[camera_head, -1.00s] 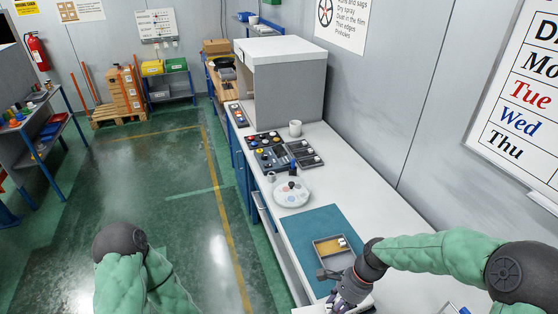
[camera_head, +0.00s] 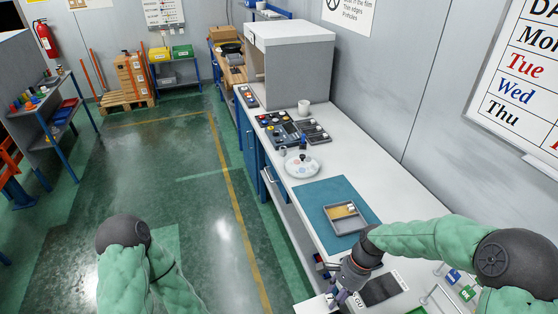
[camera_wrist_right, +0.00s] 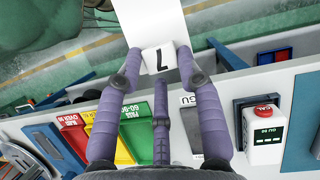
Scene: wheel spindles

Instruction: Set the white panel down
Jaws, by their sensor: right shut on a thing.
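The white panel (camera_head: 314,305) shows at the bottom of the head view, cut off by the frame edge. My right gripper (camera_head: 335,298) is shut on it near the bench's front edge. In the right wrist view the white panel (camera_wrist_right: 150,18) extends away past the fingertips, with floor seen behind it. A small white block with a black mark (camera_wrist_right: 160,58) sits at its near end, between the fingers of my right gripper (camera_wrist_right: 160,66). My left arm shows at the lower left of the head view, but its gripper is not visible.
On the bench (camera_head: 360,145) lie a teal mat (camera_head: 315,195) with a small tray (camera_head: 332,220), and a round white palette (camera_head: 301,166). Red (camera_wrist_right: 75,138), yellow (camera_wrist_right: 97,122) and green (camera_wrist_right: 134,130) bins and a red-topped device (camera_wrist_right: 265,130) stand near the gripper.

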